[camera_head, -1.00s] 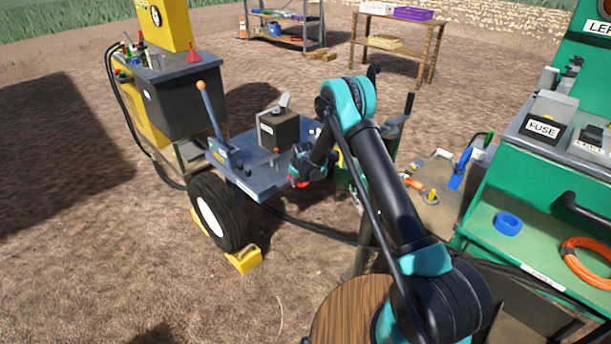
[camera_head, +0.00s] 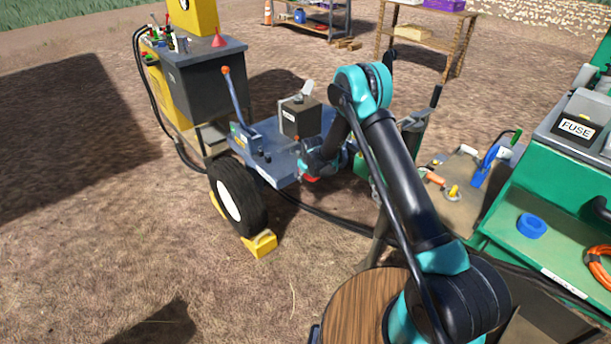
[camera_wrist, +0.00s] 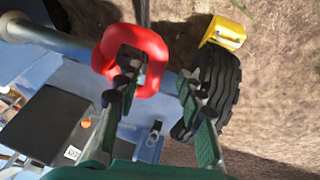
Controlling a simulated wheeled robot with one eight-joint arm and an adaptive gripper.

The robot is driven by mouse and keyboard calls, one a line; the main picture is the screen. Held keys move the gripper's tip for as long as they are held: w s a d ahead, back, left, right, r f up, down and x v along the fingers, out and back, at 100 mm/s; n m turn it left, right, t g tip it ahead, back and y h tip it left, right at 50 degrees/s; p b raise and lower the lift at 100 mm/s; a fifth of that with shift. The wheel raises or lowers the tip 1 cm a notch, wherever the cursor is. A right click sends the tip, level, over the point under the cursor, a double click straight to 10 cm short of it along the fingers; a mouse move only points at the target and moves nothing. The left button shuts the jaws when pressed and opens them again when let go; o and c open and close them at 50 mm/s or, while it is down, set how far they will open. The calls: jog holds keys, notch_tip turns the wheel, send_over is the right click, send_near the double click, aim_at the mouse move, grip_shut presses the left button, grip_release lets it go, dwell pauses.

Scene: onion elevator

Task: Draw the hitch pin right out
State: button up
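A red ring-shaped handle (camera_wrist: 158,76), which looks like the hitch pin's, stands large at the top of the wrist view. The pin's shank cannot be made out. My gripper (camera_wrist: 157,72) is open. Its left fingertip overlaps the ring's opening and its right fingertip is outside the ring's right side. I cannot tell whether the left finger is through the ring or only in front of it. In the head view, my gripper (camera_head: 312,170) is at the near edge of the blue-grey trailer deck (camera_head: 268,160), where a little red shows and my wrist hides the rest.
A black tyre (camera_head: 248,205) with yellow chocks (camera_head: 261,244) is left of my gripper. A dark box (camera_head: 301,118) and an orange-knobbed lever (camera_head: 236,100) stand on the deck. The green bench (camera_head: 500,225) is at the right. Bare ground lies at the front left.

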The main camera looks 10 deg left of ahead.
jog(key=v, duration=1.2)
dwell(0.3)
jog(key=s+d+r+m, duration=0.2)
jog(key=s+d+r, duration=0.25)
jog(key=d, duration=0.35)
jog(key=s+d+r+m+h, duration=0.1)
jog(key=s+d+r, duration=0.2)
jog(key=d+r, duration=0.35)
jog(key=s+d+r+m, duration=0.2)
jog(key=s+d+r, duration=0.2)
jog(key=d, duration=0.5)
jog(key=s+d+m, duration=0.2)
jog(key=s+d, duration=0.3)
jog(key=s, duration=0.3)
jog(key=s+d+m, duration=0.2)
jog(key=s+d, duration=0.2)
jog(key=s, duration=0.4)
jog(key=s+d+m+h, duration=0.1)
jog(key=s+d, duration=0.4)
jog(key=s, duration=0.2)
jog(key=shift+s+d+m, duration=0.35)
jog(key=shift+s+m, duration=0.05)
